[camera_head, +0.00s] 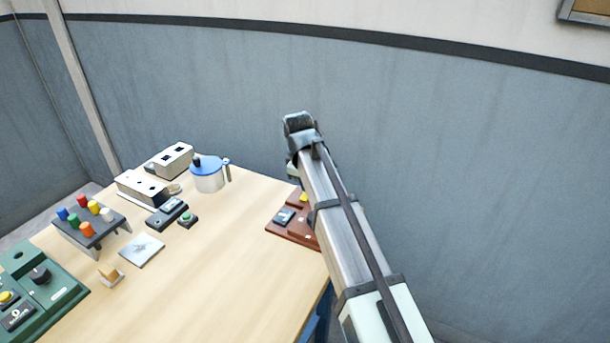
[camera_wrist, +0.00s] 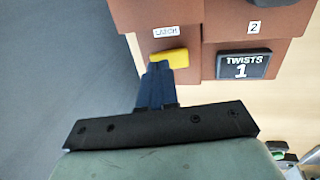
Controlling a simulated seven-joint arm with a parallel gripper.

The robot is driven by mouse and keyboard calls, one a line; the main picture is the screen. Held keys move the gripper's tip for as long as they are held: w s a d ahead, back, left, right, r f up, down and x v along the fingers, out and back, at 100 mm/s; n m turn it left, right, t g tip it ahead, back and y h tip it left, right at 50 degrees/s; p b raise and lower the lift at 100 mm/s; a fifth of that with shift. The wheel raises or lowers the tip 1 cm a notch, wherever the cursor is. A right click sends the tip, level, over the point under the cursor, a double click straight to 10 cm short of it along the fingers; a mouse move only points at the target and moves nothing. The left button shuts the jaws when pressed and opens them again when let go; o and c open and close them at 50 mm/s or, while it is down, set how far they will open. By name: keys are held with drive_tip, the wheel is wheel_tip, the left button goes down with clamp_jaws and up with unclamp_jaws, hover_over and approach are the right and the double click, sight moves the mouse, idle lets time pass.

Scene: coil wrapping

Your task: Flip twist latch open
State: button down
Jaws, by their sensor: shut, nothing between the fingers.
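The yellow latch (camera_wrist: 169,57) sits on a brown-red block under a label reading "LATCH" in the wrist view. The shut fingers of my gripper (camera_wrist: 158,70) point at it, with their tips at its lower edge; I cannot tell whether they touch. In the head view my arm hides most of the brown-red board (camera_head: 290,231); a small bit of the yellow latch (camera_head: 304,197) shows beside the arm. A dark display reading "TWISTS 1" (camera_wrist: 243,66) is to the right of the latch.
A green panel (camera_head: 40,290), a rack of coloured pegs (camera_head: 90,222), a blue-lidded jug (camera_head: 207,175) and grey boxes (camera_head: 145,188) stand on the left of the table. The table's middle (camera_head: 230,265) is clear. The grey wall rises behind.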

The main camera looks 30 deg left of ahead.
drive_tip(key=shift+w+f, duration=0.1)
drive_tip(key=shift+f, duration=0.3)
drive_tip(key=shift+w+f, duration=0.1)
drive_tip(key=shift+f, duration=0.1)
idle(0.4)
drive_tip(key=shift+s, duration=0.85)
drive_tip(key=shift+r, duration=0.1)
drive_tip(key=v, duration=1.4)
drive_tip(key=shift+w, duration=0.15)
